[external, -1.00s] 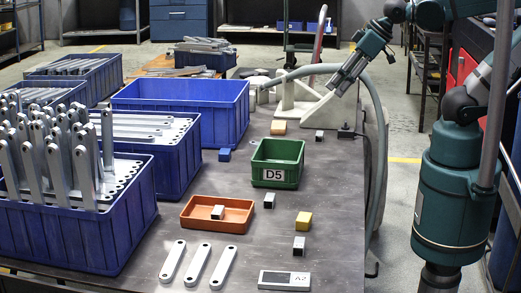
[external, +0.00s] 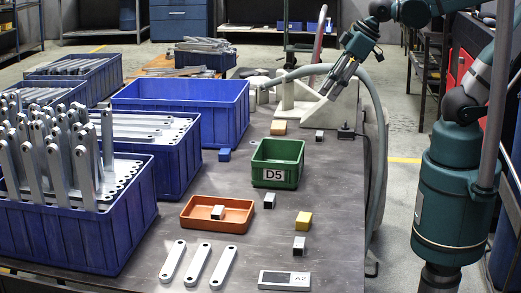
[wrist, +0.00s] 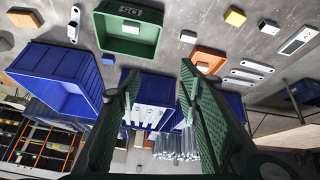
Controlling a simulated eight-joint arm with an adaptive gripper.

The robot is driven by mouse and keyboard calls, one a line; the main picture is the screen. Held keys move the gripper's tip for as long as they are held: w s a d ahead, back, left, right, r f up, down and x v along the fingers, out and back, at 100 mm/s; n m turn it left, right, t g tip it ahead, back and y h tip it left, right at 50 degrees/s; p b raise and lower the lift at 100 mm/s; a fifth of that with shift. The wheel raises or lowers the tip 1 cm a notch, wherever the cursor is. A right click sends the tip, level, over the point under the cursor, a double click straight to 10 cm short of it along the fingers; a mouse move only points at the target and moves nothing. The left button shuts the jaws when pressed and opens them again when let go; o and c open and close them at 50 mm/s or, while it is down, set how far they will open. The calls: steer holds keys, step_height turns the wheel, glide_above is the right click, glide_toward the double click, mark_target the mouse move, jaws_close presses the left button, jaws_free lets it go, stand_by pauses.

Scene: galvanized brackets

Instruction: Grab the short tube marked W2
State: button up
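Several short grey-white pieces with dark faces could be the short tube, but no W2 mark is readable. One stands at the back right (external: 319,136). One lies in the orange tray (external: 217,212). One is near the yellow block (external: 299,246). In the wrist view, likely the same pieces show at the top left (wrist: 74,24), beside the green bin (wrist: 187,36), in the tray (wrist: 202,66) and at the upper right (wrist: 268,27). My gripper (external: 330,95) is open and empty, above the table's back right; its fingers (wrist: 160,88) are apart.
A green bin (external: 277,152) marked D5 stands mid-table. An orange tray (external: 240,222), yellow block (external: 304,221), tan block (external: 278,128), blue block (external: 225,155), several flat brackets (external: 197,266) and a plate marked A2 (external: 284,280) lie around. Blue crates (external: 110,245) fill the left. A pale fixture (external: 300,105) is near my gripper.

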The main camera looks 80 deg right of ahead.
steer(key=w+a+f+n+g, duration=0.3)
steer(key=w+a+f+n, duration=0.2)
steer(key=w+f+n, duration=0.4)
steer(key=n+g, duration=0.3)
steer(key=n, duration=0.3)
glide_above(270, 197)
step_height(270, 197, down, 16)
steer(key=shift+d+r, duration=0.15)
steer(key=shift+r, duration=0.05)
steer(key=shift+w+a+f+n, duration=0.1)
steer(key=shift+a+f+n, duration=0.1)
steer(key=shift+f+n, duration=0.35)
steer(key=shift+f, duration=0.2)
steer(key=shift+f+b, duration=0.55)
steer(key=shift+f, duration=0.65)
steer(key=shift+f+b, duration=0.95)
steer(key=shift+f, duration=1.65)
